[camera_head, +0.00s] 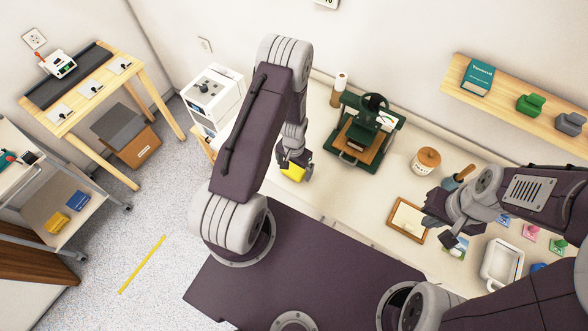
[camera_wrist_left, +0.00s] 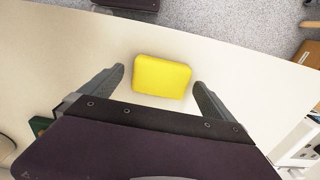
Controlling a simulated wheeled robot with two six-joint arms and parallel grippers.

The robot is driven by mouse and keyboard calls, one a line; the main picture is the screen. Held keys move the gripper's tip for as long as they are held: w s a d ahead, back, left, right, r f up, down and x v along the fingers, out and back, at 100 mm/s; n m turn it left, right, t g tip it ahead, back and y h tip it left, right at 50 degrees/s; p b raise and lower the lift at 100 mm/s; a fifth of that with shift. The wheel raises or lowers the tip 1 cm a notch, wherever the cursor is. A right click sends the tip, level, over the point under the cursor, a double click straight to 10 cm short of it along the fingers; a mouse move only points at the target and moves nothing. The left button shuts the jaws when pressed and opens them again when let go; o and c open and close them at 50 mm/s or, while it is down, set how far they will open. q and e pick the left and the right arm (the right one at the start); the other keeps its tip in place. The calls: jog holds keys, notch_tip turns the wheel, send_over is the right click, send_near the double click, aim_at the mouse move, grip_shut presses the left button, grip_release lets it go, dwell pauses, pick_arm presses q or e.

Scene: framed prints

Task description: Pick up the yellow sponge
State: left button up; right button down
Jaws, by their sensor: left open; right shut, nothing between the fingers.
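The yellow sponge (camera_wrist_left: 162,76) lies flat on the pale counter, and in the left wrist view it sits between and just beyond my two open fingers. In the head view the sponge (camera_head: 293,172) shows below my left gripper (camera_head: 295,168), which partly hides it. My left gripper (camera_wrist_left: 158,88) is open, with a finger on each side and a gap to the sponge. My right gripper (camera_head: 450,228) is over the right part of the counter and holds nothing.
A green press (camera_head: 391,124) stands on the counter right of the sponge. A lidded jar (camera_head: 426,162), a wooden frame (camera_head: 396,219) and a white tray (camera_head: 502,262) are further right. The counter (camera_wrist_left: 60,45) around the sponge is clear; its edge is near.

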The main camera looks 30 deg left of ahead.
aim_at(294, 168)
pick_arm(q)
jog(key=shift+a, duration=0.1)
jog(key=c, duration=1.3)
jog(key=shift+c, duration=0.2)
jog(key=shift+w+r, duration=0.1)
jog(key=shift+r, duration=0.5)
notch_tip(294, 168, up, 3)
jog(key=shift+f+b, duration=0.1)
jog(key=shift+b, duration=0.6)
jog(key=w+d+r+b, duration=0.2)
jog(key=w+d+r, duration=0.3)
jog(key=d, duration=0.5)
notch_tip(294, 168, up, 2)
jog(key=shift+w+d+r+b, duration=0.1)
jog(key=shift+w+d+b, duration=0.05)
jog(key=shift+w+b, duration=0.15)
